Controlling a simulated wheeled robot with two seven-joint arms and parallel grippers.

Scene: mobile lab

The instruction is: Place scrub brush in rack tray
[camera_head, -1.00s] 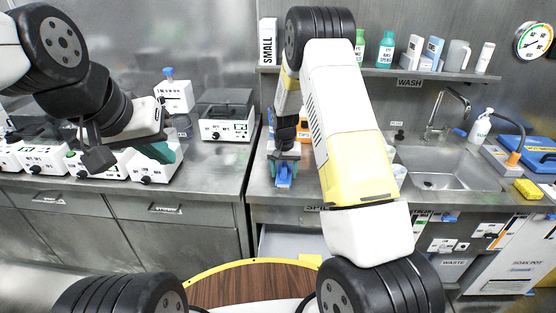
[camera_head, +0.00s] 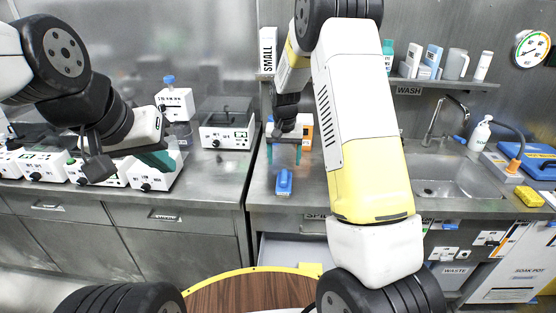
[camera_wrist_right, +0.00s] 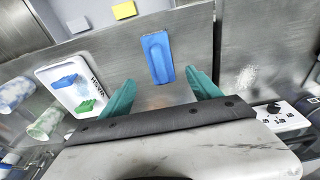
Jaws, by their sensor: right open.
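A blue block-like object, which looks like the scrub brush (camera_head: 284,182), lies on the steel counter near its front edge. It also shows in the right wrist view (camera_wrist_right: 157,58), lying flat just beyond the fingertips. My right gripper (camera_head: 284,154) is open above the counter, behind the blue object. Its teal fingers stand apart with nothing between them, and they also show in the wrist view (camera_wrist_right: 160,92). A white tray (camera_wrist_right: 55,73) with a blue and a green item is beside it in the wrist view; my right forearm hides that area in the head view. My left gripper (camera_head: 128,163) is over the left counter, its opening unclear.
White labelled instruments (camera_head: 155,172) line the left counter. A sink (camera_head: 447,178) with a tap is on the right, with a yellow sponge (camera_head: 529,196) beyond. A shelf (camera_head: 420,80) holds bottles and boxes. An orange and white box (camera_head: 305,128) stands behind my right gripper.

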